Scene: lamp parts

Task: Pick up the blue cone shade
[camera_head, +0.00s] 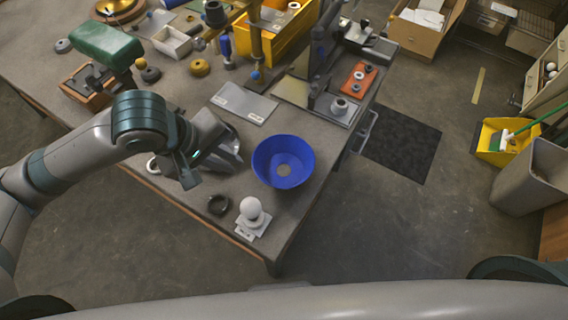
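The blue cone shade (268,147) sits on the workbench near its right front corner. It looks like a wide blue bowl, with its wide rim up and a round pale opening at the bottom. My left gripper (228,160) is just left of the shade, low over the bench, with a small gap between them in the picture. Its fingers are seen from above and partly hidden by the hand, so whether they are apart is unclear. Nothing is visibly held in it. My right gripper is out of view.
A white bulb on a square base (252,217) and a dark ring (218,204) stand in front of the shade. A grey plate (244,103) lies behind it. A vise-like fixture (318,75) stands farther back. The bench edge (322,190) is close on the shade's right.

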